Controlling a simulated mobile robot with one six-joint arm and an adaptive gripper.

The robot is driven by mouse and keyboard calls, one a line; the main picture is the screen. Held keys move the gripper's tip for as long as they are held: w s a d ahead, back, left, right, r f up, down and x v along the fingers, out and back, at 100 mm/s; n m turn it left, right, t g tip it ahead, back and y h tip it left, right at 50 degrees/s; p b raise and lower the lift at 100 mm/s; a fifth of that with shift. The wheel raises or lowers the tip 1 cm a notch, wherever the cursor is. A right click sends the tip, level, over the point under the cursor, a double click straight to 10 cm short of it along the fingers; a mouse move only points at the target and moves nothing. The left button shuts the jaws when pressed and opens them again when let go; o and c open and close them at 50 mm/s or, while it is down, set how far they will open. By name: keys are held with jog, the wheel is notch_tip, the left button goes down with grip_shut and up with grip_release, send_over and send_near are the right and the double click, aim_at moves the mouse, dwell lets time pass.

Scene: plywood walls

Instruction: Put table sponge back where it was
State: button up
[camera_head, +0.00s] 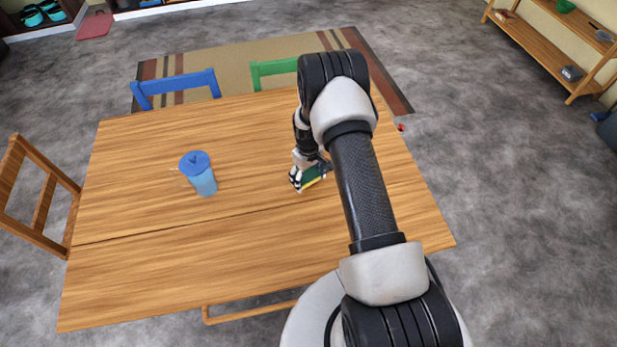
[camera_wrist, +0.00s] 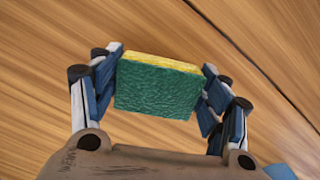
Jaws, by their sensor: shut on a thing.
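The sponge (camera_wrist: 157,88) is green with a yellow layer along one side. In the wrist view it sits between the two fingers of my gripper (camera_wrist: 160,85), which is shut on it. In the head view the sponge (camera_head: 313,178) shows partly, at my gripper (camera_head: 308,179), over the right half of the wooden table (camera_head: 150,255). My arm hides part of the gripper and the table there. I cannot tell whether the sponge touches the tabletop or is held just above it.
A blue chair (camera_head: 180,86) and a green chair (camera_head: 272,70) are at the far edge, and a wooden chair (camera_head: 40,190) is at the left. The tabletop between cup and gripper is clear.

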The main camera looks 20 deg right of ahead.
jog(key=shift+f, duration=0.1)
jog(key=o, duration=0.5)
jog(key=shift+f, duration=0.1)
jog(key=o, duration=0.5)
